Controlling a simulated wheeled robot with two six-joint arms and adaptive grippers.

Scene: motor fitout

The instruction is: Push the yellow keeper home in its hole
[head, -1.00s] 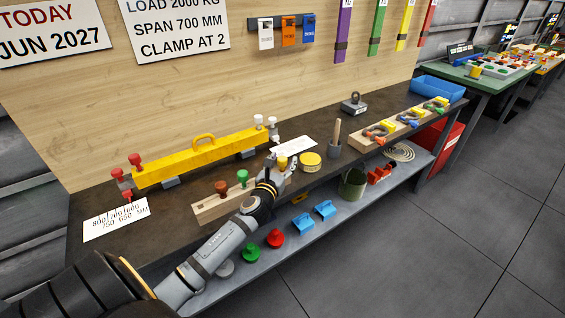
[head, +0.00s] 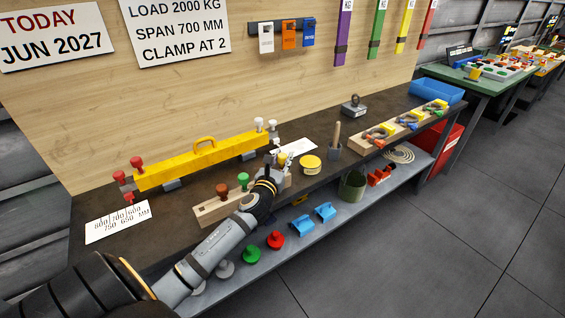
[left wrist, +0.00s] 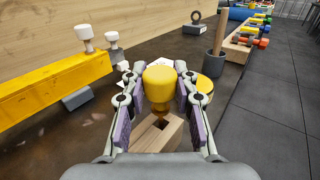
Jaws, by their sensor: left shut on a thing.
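The yellow keeper (left wrist: 159,84) is upright between the two fingers of my left gripper (left wrist: 159,92), which is shut on it. Its narrow lower end is at a dark square hole in the top of the wooden block (left wrist: 148,137); I cannot tell whether the tip is inside the hole or just over it. In the head view, my left gripper (head: 280,162) is at the right end of the wooden block (head: 210,213), partly hiding it. A brown keeper (head: 222,189) and a green keeper (head: 243,179) stand in the same block. My right gripper is not in view.
A yellow beam (head: 195,162) with red and white knobs lies behind the block. A round yellow tin (head: 310,163) and a grey pot with a wooden handle (head: 335,150) stand to the right. A lower shelf (head: 250,280) holds red, green and blue parts.

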